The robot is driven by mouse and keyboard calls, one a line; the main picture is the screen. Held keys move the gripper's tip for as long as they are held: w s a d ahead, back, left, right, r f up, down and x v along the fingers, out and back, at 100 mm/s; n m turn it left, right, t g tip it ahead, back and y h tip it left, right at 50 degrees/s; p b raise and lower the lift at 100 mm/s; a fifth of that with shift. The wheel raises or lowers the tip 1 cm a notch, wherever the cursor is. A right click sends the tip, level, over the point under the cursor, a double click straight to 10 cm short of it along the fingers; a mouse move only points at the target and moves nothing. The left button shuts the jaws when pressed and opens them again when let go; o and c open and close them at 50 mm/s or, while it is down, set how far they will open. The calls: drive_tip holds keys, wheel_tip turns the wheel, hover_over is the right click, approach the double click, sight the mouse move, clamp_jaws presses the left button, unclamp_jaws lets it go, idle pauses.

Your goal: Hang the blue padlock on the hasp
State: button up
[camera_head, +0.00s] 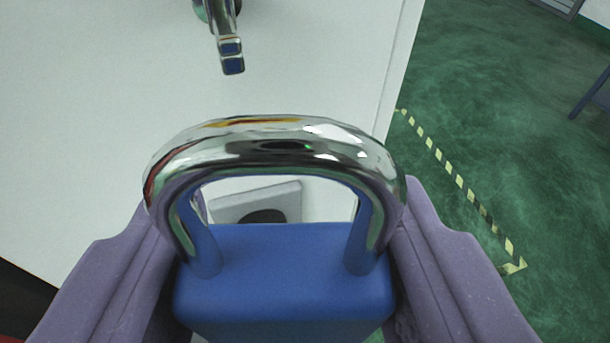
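The blue padlock (285,268) fills the lower middle of the view, with its shiny steel shackle (270,145) standing up from the body as a closed arch. My gripper (288,285), with its two purple fingers, is shut on the padlock body from left and right. A shiny metal hook-like part (228,45), seemingly the hasp, sticks out from the white panel at the top, above and left of the shackle. The shackle is apart from it in the picture. The lower part of the padlock is cut off by the frame edge.
A white panel (90,130) fills the left and ends at a vertical edge right of the middle. A grey plate with a dark round opening (262,214) shows through the shackle. Green floor with yellow-black tape (460,182) lies to the right.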

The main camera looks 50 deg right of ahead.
drive_tip(key=shift+w+d+f+b, duration=0.15)
drive_tip(key=shift+w+d+f, duration=0.15)
drive_tip(key=shift+w+d, duration=0.7)
drive_tip(key=shift+w+d+f+b, duration=0.25)
drive_tip(key=shift+w+d, duration=0.35)
drive_tip(key=shift+w, duration=0.8)
drive_tip(key=shift+w+d+f+b, duration=0.1)
drive_tip(key=shift+w+d+f, duration=0.2)
drive_tip(key=shift+w+d, duration=0.7)
drive_tip(key=shift+w+a, duration=0.15)
drive_tip(key=shift+w, duration=0.1)
drive_tip(key=o, duration=1.2)
drive_tip(key=shift+s, duration=0.1)
drive_tip(key=shift+a, duration=0.1)
